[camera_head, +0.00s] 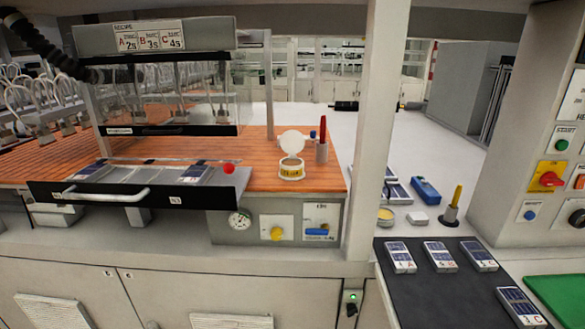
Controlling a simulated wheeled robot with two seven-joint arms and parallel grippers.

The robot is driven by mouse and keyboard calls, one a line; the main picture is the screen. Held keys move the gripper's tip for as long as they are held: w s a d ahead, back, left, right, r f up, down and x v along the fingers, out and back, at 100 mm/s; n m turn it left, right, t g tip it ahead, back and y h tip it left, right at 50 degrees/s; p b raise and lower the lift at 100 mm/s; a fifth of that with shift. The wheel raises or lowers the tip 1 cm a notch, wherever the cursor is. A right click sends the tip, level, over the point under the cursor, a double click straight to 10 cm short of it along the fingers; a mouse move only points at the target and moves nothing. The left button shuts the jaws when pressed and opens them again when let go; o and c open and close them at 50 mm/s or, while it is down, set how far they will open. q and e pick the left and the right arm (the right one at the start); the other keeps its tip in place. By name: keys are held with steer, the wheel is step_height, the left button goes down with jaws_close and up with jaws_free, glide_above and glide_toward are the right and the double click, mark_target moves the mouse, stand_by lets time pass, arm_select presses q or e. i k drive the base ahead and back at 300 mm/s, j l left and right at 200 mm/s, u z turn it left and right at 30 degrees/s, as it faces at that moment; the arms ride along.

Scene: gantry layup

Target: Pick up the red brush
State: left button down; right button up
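The red brush (323,130) stands upright in a small grey holder (322,152) at the right end of the orange-brown worktop. Its lower part is hidden inside the holder. A small blue item (312,135) shows just left of it. Neither of my grippers is in view, so nothing is seen touching the brush.
A yellow-handled tool (456,196) stands farther right. A dark mat (415,285) holds several labelled packs.

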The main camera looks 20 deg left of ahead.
mark_target(323, 122)
steer(key=i+j+z, duration=0.1)
steer(key=j+z, duration=0.35)
steer(key=j, duration=0.2)
steer(key=j+z, duration=0.4)
steer(key=j, duration=0.25)
